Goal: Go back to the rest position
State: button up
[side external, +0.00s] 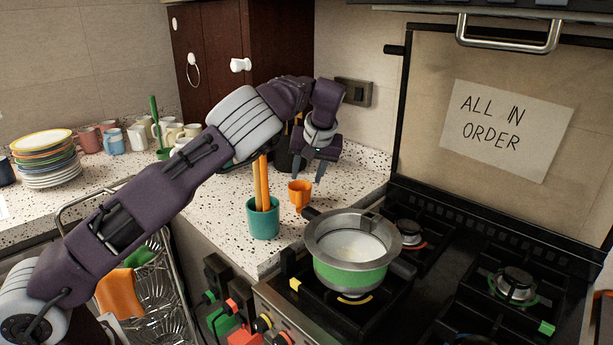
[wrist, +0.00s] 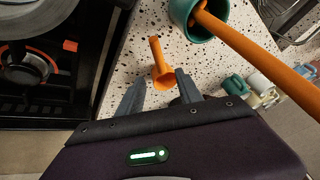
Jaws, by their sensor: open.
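My gripper (side external: 322,170) is open and empty above the speckled counter, behind and to the right of a small orange cup-shaped thing (side external: 300,194). In the wrist view my open fingers (wrist: 157,95) point towards the counter, and the orange thing (wrist: 163,77) shows there with a handle, between and beyond the fingertips. I cannot tell from these frames whether the fingers touch it.
A teal cup (side external: 263,222) with orange sticks stands on the counter edge. A pot (side external: 350,276) with a green band sits on the black stove (side external: 440,285). Stacked plates (side external: 47,160), mugs (side external: 113,141) and a dish rack (side external: 165,290) are to the left.

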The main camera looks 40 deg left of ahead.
jog(key=s+a+r+n+t+h, duration=0.1)
jog(key=s+a+r+n+t, duration=0.2)
jog(key=r, duration=0.6)
jog(key=s+a+r+n+t, duration=0.1)
jog(key=s+a+r+n, duration=0.1)
jog(key=s+a+r, duration=0.5)
jog(key=s+d+r+m+h, duration=0.2)
jog(key=s+d+m+h, duration=0.3)
jog(key=s+d, duration=1)
jog(key=s+d+f+m, duration=0.4)
jog(key=s, duration=0.4)
jog(key=s+d+f+m+y, duration=0.1)
jog(key=s+d+f+m, duration=0.2)
jog(key=s, duration=0.5)
jog(key=shift+s+d+f+m+g, duration=0.15)
jog(key=shift+d+f+m+g, duration=0.2)
jog(key=shift+f+m, duration=0.4)
